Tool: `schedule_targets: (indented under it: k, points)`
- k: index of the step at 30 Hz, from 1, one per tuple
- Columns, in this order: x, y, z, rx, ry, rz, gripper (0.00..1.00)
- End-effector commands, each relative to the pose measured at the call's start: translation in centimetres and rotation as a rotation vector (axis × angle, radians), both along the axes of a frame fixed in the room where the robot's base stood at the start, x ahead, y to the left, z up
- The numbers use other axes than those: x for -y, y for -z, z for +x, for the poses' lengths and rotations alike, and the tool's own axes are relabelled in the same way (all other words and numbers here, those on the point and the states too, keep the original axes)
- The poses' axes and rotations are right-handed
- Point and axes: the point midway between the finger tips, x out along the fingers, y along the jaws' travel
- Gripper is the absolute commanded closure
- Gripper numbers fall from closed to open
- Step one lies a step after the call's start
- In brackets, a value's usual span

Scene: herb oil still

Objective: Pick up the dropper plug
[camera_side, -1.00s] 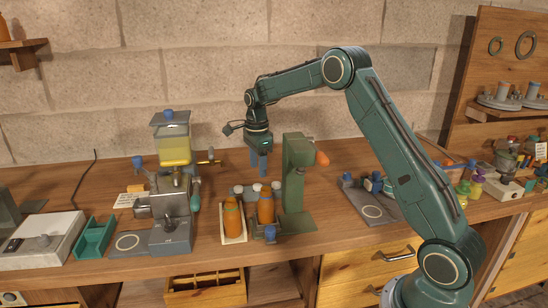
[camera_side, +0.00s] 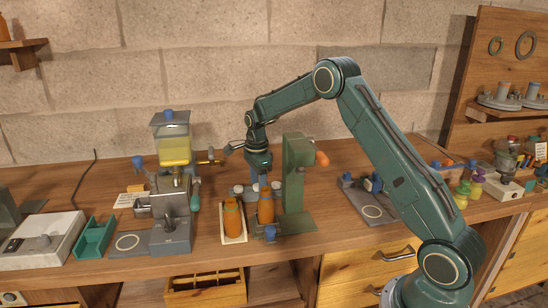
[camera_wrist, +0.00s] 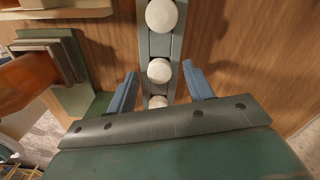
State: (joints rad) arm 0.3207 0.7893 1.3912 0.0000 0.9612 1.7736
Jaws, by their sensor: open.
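Several white round-topped plugs stand in a row in a narrow grey rack (camera_wrist: 161,44) in the wrist view. The middle dropper plug (camera_wrist: 159,71) lies between my blue fingertips, with a gap on each side. Another plug (camera_wrist: 162,15) is beyond it, and one nearer is partly hidden by my gripper's body. In the side view, my gripper (camera_side: 264,180) points down over the rack, behind an amber bottle (camera_side: 266,208). A white plug (camera_side: 238,188) shows left of it. My gripper (camera_wrist: 159,72) is open and empty.
A green press (camera_side: 297,175) with an orange handle (camera_side: 321,159) stands close right of my gripper. A second amber bottle (camera_side: 232,218) stands on a pale tray in front. The still (camera_side: 173,180) is at left. A grey plate (camera_side: 371,212) lies right.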

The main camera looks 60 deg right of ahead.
Motion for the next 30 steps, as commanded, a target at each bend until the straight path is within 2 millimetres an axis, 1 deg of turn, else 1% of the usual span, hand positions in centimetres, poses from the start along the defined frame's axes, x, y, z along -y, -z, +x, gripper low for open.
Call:
schedule_targets:
  k: [13, 14, 15, 19, 20, 30]
  points:
    - [0.01, 0.00, 0.00, 0.000, 0.000, 0.000, 0.48]
    - [0.01, 0.00, 0.00, 0.000, 0.000, 0.000, 0.50]
    - [0.01, -0.01, 0.00, 0.000, 0.000, 0.000, 0.58]
    - [0.00, -0.01, 0.00, 0.000, 0.000, 0.000, 0.84]
    - [0.01, -0.01, 0.00, 0.000, 0.000, 0.000, 0.86]
    - [0.00, -0.03, 0.00, 0.000, 0.000, 0.000, 0.86]
